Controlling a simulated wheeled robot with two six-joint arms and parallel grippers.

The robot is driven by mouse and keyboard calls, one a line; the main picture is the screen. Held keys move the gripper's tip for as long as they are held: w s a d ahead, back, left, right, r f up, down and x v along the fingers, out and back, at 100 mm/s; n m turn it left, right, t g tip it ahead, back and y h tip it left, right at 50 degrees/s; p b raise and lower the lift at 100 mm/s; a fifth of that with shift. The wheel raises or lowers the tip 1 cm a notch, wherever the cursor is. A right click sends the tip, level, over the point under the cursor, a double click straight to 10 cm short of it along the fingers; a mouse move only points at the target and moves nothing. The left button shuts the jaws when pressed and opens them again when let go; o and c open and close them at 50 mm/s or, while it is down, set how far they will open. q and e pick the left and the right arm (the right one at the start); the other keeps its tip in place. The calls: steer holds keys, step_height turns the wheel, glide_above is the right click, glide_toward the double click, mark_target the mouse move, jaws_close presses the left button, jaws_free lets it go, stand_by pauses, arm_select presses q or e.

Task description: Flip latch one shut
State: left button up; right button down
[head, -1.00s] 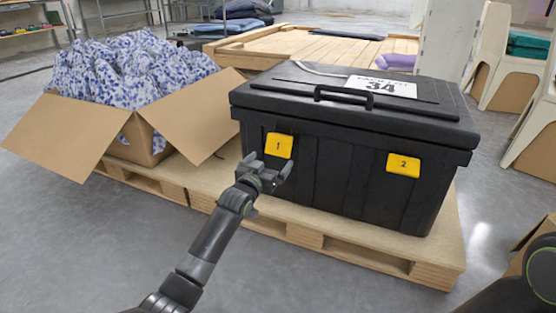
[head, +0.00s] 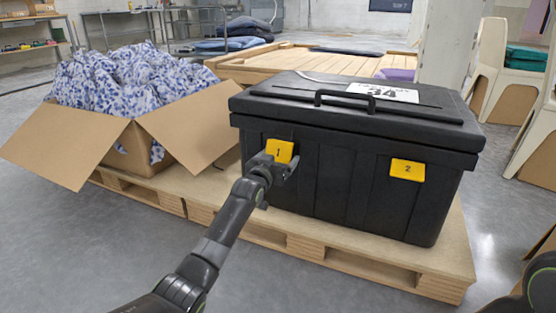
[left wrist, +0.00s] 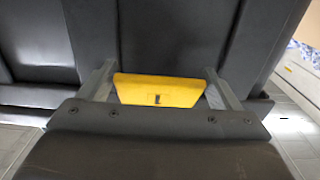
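Latch one (head: 280,150) is a yellow plate marked 1 on the left of the front of the black box (head: 350,190). The box lid (head: 290,92) is down. My left gripper (head: 285,163) is right at latch one and covers its lower part in the head view. In the left wrist view, latch one (left wrist: 158,92) shows between the two spread fingers of my left gripper (left wrist: 160,80), with small gaps at its sides. I cannot tell whether the gripper touches it or how far the latch tilts out. My right gripper is out of view.
Latch two (head: 407,170), also yellow, is on the right of the box front. The box stands on a wooden pallet (head: 440,265). An open carton (head: 70,135) with blue-patterned cloth stands to the left, one flap close to the box. The floor in front is clear.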

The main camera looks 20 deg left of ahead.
arm_select(q)
steer(key=c, duration=0.6)
steer(key=t+b, duration=0.1)
steer(key=w+t+b, duration=0.1)
steer(key=t+b, duration=0.1)
steer(key=w+f+t+b, duration=0.1)
steer(key=b, duration=0.1)
steer(key=shift+t, duration=0.4)
steer(key=o, duration=1)
steer(key=shift+c, duration=0.2)
